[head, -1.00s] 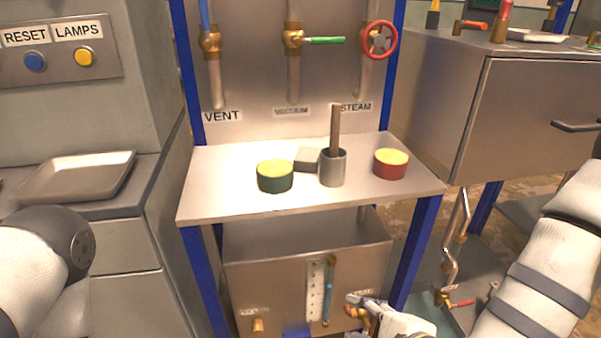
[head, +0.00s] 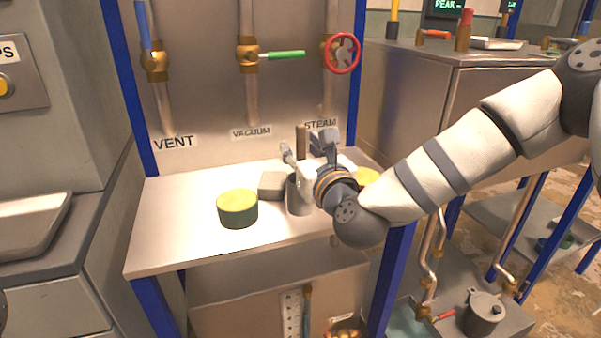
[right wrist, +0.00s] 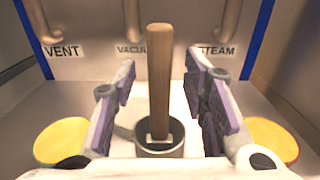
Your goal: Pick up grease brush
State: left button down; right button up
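The grease brush shows as an upright brown wooden handle (head: 302,138) standing in a grey metal cup (head: 298,197); its lower end is hidden in the cup. In the right wrist view the handle (right wrist: 160,80) rises from the cup (right wrist: 160,148) between my finger pads. My right gripper (head: 308,148) is open above the cup, one finger on each side of the handle, with visible gaps on both sides. My left gripper is not in view.
A green tin with a yellow top (head: 238,208) and a dark block (head: 271,186) stand left of the cup on the metal shelf (head: 170,225). Another yellow-topped tin (right wrist: 268,139) stands to the right, partly hidden by my arm in the head view. Valves and pipes rise behind.

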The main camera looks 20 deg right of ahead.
jog(key=shift+w, duration=0.4)
grip_shut()
